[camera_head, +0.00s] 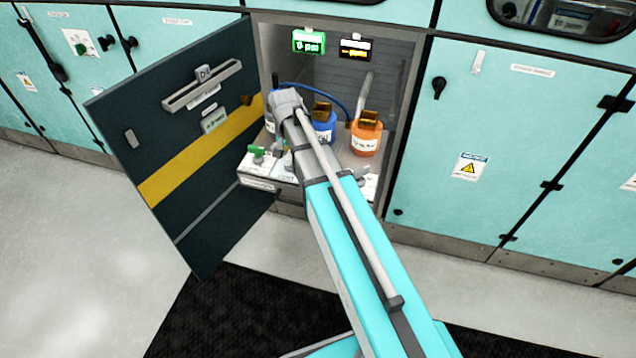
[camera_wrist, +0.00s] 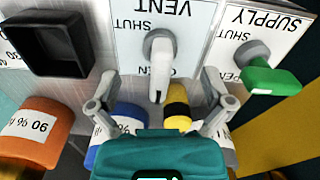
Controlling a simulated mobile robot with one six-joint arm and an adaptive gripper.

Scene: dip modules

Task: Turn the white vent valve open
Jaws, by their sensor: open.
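The white vent valve (camera_wrist: 159,62) sits on a white plate marked VENT, SHUT and OPEN, which appears upside down in the wrist view. Its lever points toward the bottom of the picture and partly covers the word OPEN. My gripper (camera_wrist: 158,82) is open, with one finger on each side of the lever and a visible gap on both sides. It holds nothing. In the head view my arm hides the gripper's fingers, and I cannot make out the vent valve clearly.
The green supply valve (camera_wrist: 270,78) is right of the vent plate. An orange bottle (camera_head: 366,138) and a blue bottle (camera_head: 324,127) stand behind the valves in the cabinet. A black square holder (camera_wrist: 47,46) is left. The dark cabinet door (camera_head: 130,120) stands open at left.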

